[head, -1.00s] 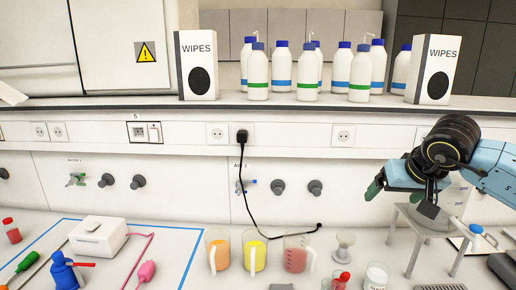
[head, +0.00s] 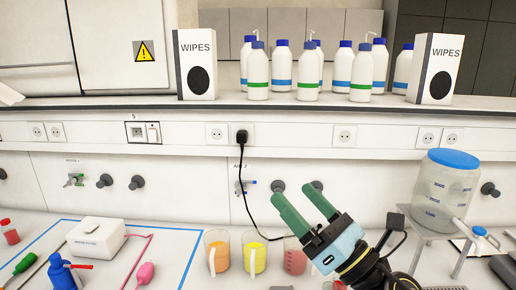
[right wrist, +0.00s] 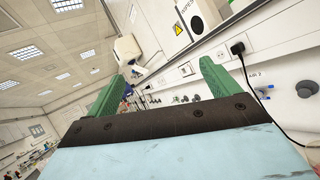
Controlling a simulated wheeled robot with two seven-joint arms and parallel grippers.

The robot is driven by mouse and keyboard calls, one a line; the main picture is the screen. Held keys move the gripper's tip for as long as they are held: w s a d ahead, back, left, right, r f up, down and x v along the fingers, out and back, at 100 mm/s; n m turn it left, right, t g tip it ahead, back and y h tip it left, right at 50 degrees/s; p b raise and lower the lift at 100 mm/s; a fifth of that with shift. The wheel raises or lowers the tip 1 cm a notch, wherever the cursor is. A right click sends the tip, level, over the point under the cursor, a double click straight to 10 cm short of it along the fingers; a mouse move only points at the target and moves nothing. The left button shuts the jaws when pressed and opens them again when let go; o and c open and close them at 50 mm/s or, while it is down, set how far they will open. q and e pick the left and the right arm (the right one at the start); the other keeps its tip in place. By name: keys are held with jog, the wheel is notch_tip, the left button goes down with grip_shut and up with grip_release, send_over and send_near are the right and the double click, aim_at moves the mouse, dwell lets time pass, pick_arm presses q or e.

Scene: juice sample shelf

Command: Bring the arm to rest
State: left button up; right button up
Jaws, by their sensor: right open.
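My right gripper (head: 300,208) shows at the lower middle right of the head view, its green fingers pointing up and left, in front of the bench's back panel. Its fingers are apart with nothing between them; in the right wrist view the two green fingers (right wrist: 158,82) also stand wide apart and empty. The right arm comes up from the bottom edge. It covers part of the beaker of red juice (head: 294,258) and the bench right of it. My left gripper is not in view.
A clear jar with a blue lid (head: 446,192) stands on a metal stand (head: 433,236) at the right. Beakers of orange (head: 217,252) and yellow (head: 254,254) juice stand left of the arm. A white box (head: 97,237) is farther left. The shelf above holds bottles and two WIPES boxes (head: 197,66).

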jog(key=s+d+f+m+g+h, duration=0.25)
jog(key=d+f+m+h, duration=0.6)
jog(key=m, duration=0.65)
jog(key=s+d+f+m+g+h, duration=0.1)
jog(key=s+d+f+m+h, duration=0.2)
jog(key=d+f+m+h, duration=0.8)
jog(key=s+a+f+m+g+y, duration=0.2)
jog(key=s+f+m+g, duration=0.3)
jog(key=s+f+m, duration=0.4)
jog(key=s+a+f+m+g+y, duration=0.1)
jog(key=s+a+f+m+g, duration=0.25)
jog(key=s+f+g, duration=0.55)
notch_tip(320, 180, down, 26)
jog(key=s+r+t+b, duration=0.1)
jog(key=s+t+b, duration=0.1)
jog(key=t+b, duration=0.15)
pick_arm(q)
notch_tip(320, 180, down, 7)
jog(key=b, duration=0.3)
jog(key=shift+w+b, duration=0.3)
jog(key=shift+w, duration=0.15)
pick_arm(e)
jog(key=s+d+f+g, duration=0.1)
jog(key=s+f, duration=0.7)
jog(key=f, duration=0.1)
jog(key=s+d+f+g, duration=0.1)
jog(key=s+d+f, duration=0.1)
jog(key=s+f, duration=0.7)
jog(key=shift+d+f, duration=0.3)
jog(key=shift+f, duration=0.35)
